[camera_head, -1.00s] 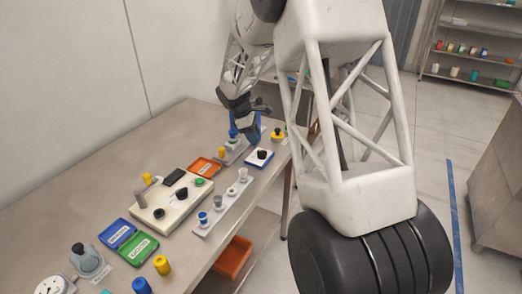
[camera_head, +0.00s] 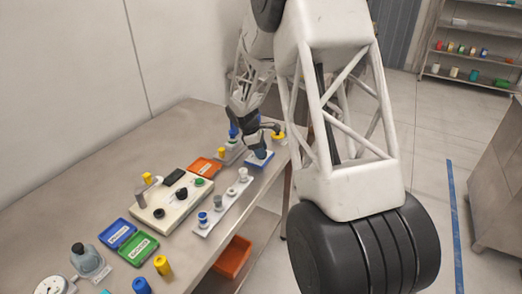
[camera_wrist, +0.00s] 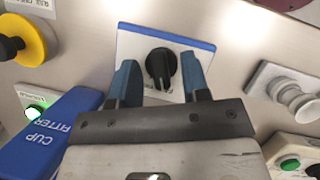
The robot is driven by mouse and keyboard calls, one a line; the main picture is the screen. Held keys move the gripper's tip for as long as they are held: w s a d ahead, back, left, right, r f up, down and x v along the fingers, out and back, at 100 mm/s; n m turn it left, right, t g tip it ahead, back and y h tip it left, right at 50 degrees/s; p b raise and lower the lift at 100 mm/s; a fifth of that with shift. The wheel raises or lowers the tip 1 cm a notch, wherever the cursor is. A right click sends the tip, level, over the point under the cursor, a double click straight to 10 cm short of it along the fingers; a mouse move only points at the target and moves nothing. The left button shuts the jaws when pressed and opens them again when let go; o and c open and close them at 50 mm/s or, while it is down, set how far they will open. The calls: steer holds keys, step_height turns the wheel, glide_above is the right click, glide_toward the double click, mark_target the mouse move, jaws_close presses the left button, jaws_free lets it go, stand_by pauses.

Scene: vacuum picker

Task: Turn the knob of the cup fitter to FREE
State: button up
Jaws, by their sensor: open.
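The black knob (camera_wrist: 160,66) sits on a white plate with a blue edge (camera_wrist: 190,43) in the wrist view. A raised ridge runs across the knob's top; I cannot read any position marks, and the plate's near part is hidden by my gripper. My gripper (camera_wrist: 160,75) is open, with one blue finger on each side of the knob and a gap showing on both sides. A blue sign reading CUP FITTER (camera_wrist: 45,135) is at the lower left. In the head view, my gripper (camera_head: 259,152) is low over the blue-edged plate (camera_head: 260,163), and the knob is mostly hidden.
A grey stepped cup-like part (camera_wrist: 292,92) stands at the right. In the head view, a rail with several small cups (camera_head: 222,207) and a beige panel (camera_head: 165,213) are nearby.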

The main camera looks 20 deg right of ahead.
jaws_close()
steer(key=shift+f+m, duration=0.1)
steer(key=shift+m, duration=0.4)
steer(key=m+g, duration=0.1)
steer(key=m, duration=0.2)
steer(key=shift+d+g+y, duration=0.1)
steer(key=shift+g+y, duration=0.2)
steer(key=m, duration=0.2)
steer(key=m+g+y, duration=0.1)
steer(key=m, duration=0.2)
steer(key=shift+y, duration=0.3)
steer(key=shift+f, duration=0.1)
